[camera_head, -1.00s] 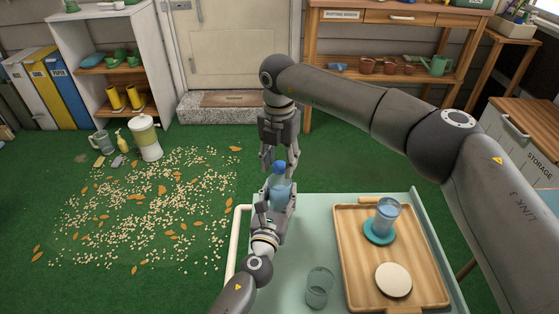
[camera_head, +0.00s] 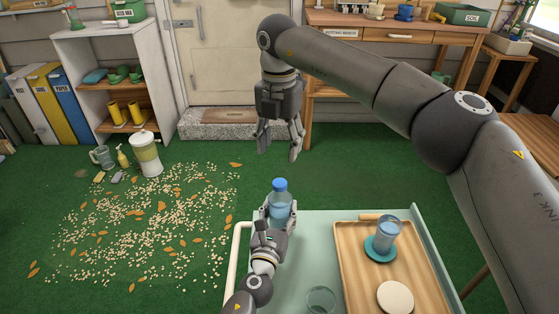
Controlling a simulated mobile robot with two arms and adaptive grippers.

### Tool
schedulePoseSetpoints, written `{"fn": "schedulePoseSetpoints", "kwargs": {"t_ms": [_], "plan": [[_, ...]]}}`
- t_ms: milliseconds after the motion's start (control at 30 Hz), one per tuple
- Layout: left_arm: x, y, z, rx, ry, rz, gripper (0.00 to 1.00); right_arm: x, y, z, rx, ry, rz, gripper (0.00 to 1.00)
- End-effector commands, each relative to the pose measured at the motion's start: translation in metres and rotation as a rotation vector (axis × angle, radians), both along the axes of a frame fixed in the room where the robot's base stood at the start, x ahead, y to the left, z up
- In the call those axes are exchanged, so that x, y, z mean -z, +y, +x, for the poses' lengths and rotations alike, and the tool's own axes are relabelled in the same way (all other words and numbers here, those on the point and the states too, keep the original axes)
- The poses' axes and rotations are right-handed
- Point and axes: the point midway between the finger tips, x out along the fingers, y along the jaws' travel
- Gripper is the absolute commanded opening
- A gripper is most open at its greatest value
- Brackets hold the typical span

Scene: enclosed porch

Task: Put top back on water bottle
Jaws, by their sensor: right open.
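The clear blue water bottle (camera_head: 281,206) stands upright at the left part of the cart top. Its blue top (camera_head: 280,184) sits on the bottle's mouth; whether it is screwed tight cannot be told. My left gripper (camera_head: 278,215) is shut on the bottle's body from the near side, with a finger on either side. My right gripper (camera_head: 278,153) hangs above the top, pointing down, open and empty. A clear gap shows between its fingertips and the top.
The pale green cart (camera_head: 318,232) carries a wooden tray (camera_head: 356,262) with a glass (camera_head: 387,231) on a blue coaster (camera_head: 380,253) and a round white disc (camera_head: 395,297). An empty glass (camera_head: 320,300) stands left of the tray. Spilled bits (camera_head: 160,215) litter the green floor.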

Motion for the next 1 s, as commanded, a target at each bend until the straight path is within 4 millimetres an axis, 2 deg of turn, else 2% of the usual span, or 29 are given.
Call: {"fn": "schedulePoseSetpoints", "kwargs": {"t_ms": [167,433,467,633,900,1000], "plan": [[0.0008,0.0,-0.0002,0.0,0.001,-0.001,0.0,-0.014,0.0005,-0.0004,-0.001,0.0,-0.001,0.54],[0.0007,0.0,-0.0002,0.0,0.001,-0.001,0.0,-0.0155,0.0004,-0.0003,-0.001,0.001,0.0,0.54],[0.0007,0.0,-0.0002,0.0,0.001,-0.001,0.52,-0.0154,0.0004,-0.0003,-0.001,0.001,0.0,0.54],[0.0005,0.0,-0.0002,0.0,0.001,-0.001,0.74,-0.0152,0.0003,-0.0003,-0.001,0.001,0.0,0.54],[0.0001,0.0,-0.0001,0.0,0.0,0.0,0.77,-0.0151,0.0003,-0.0002,-0.001,0.001,0.0,0.54],[0.0,0.0,0.0,0.0,0.0,0.0,0.9,-0.0151,0.0003,-0.0002,-0.001,0.001,0.0,0.54]]}}
